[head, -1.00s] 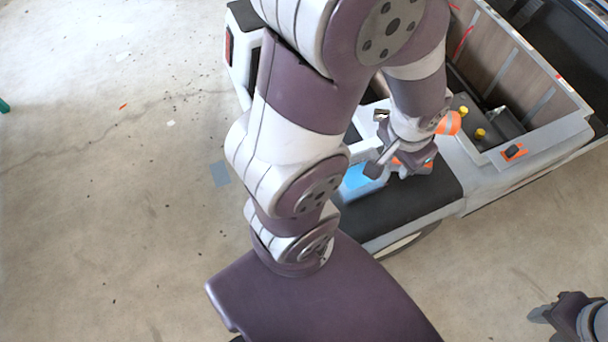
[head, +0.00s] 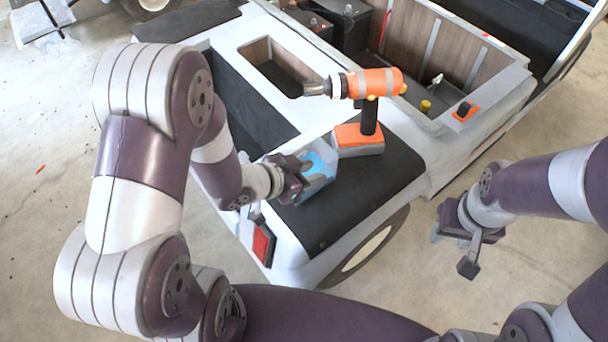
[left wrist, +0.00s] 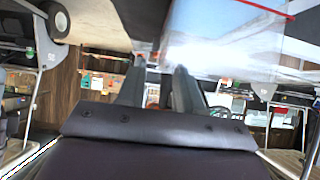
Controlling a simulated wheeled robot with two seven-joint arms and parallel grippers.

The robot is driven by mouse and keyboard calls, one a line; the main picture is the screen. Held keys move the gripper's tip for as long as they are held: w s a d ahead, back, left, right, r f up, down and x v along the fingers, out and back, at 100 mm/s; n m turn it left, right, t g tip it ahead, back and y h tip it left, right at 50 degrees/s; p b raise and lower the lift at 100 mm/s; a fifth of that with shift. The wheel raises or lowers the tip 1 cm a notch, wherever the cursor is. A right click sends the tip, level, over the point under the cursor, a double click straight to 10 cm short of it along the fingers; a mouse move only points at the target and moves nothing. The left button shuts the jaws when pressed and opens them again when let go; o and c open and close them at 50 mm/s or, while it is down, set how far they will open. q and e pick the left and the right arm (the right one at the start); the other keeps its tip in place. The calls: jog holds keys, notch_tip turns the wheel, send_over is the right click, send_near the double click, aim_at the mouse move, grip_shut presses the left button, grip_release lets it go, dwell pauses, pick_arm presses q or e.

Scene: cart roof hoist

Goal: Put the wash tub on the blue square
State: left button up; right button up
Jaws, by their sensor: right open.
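The wash tub (head: 322,182), a small see-through box with light blue in it, sits on the black rear deck of the cart. My left gripper (head: 300,178) is at the tub's left side, its fingers partly hidden in the head view. In the left wrist view the two fingers (left wrist: 158,72) stand apart, and the clear tub (left wrist: 225,45) is ahead and to the right, its near edge close to the fingertips. Contact is unclear. My right gripper (head: 455,248) is open and empty over the floor, right of the cart. I see no blue square now.
An orange and black drill (head: 375,84) stands upright on the deck just behind and right of the tub. The cart has an open recess (head: 270,68) and a walled bed (head: 460,50) with dark boxes. Bare concrete floor lies left and right.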

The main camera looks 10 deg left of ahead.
aim_at(316, 172)
pick_arm(q)
jog(key=x, duration=0.3)
jog(key=shift+w+f+b, duration=0.15)
jog(key=shift+f+b, duration=0.05)
jog(key=shift+b, duration=0.1)
jog(key=shift+r, duration=0.1)
grip_shut()
dwell(1.0)
